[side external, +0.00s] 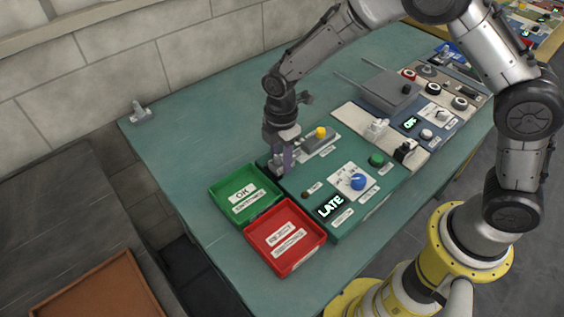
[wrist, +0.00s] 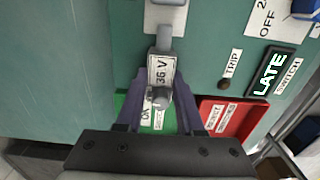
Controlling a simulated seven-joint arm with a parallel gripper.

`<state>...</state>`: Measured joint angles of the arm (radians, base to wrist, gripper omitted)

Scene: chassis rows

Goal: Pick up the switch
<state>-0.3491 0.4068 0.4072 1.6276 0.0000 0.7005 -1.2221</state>
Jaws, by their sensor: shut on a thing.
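My gripper (side external: 283,160) is low over the left end of the green control panel (side external: 321,198), beside the green tray. In the wrist view its two purple fingers (wrist: 160,103) stand on either side of a small grey switch lever with a rounded end (wrist: 158,96), and they are shut on it. A white "36 V" label (wrist: 163,70) shows just beyond the lever. The fingers hide much of the switch in the side view, and I cannot tell whether it is clear of the panel.
A green "OK" tray (side external: 228,184) and a red tray (side external: 268,245) stand by the panel's left side. The panel carries a yellow button (side external: 320,132), a blue knob (side external: 358,181) and a lit "LATE" sign (side external: 330,206). Another small grey switch (side external: 140,112) is at the far table corner.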

